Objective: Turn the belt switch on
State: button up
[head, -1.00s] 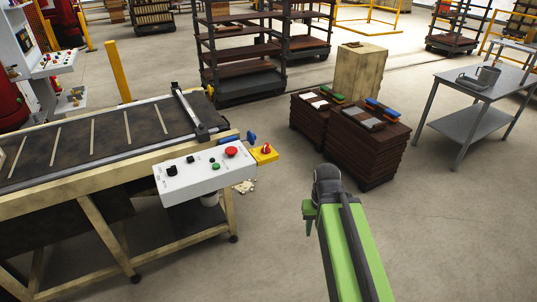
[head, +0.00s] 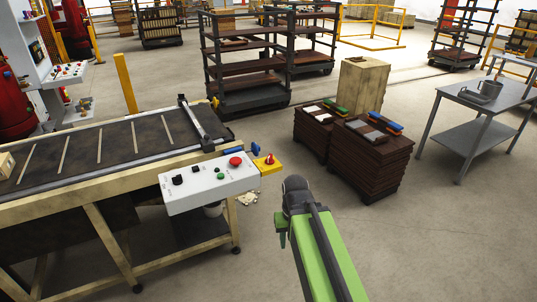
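A white control box (head: 210,187) is fixed to the near right corner of the belt table. It carries two black knobs, the left one (head: 178,180) and a smaller one (head: 196,169), a green button (head: 221,176) and a red mushroom button (head: 236,161). A yellow box with a red rotary knob (head: 269,159) adjoins its right end. No label is readable, so I cannot tell which control is the belt switch or how it is set. My gripper (head: 281,224) is at the end of my green arm, right of the boxes and apart from them; its fingers are not clearly visible.
The dark conveyor belt (head: 82,150) with pale cross strips lies left, with a pale block (head: 6,165) at its far left. Brown brick stacks (head: 372,150) stand beyond my arm, a grey table (head: 470,135) at right. The floor between them is clear.

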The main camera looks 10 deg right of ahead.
aim_at(270, 160)
jog(key=z, duration=0.05)
jog(key=i, duration=0.95)
jog(key=u, duration=0.05)
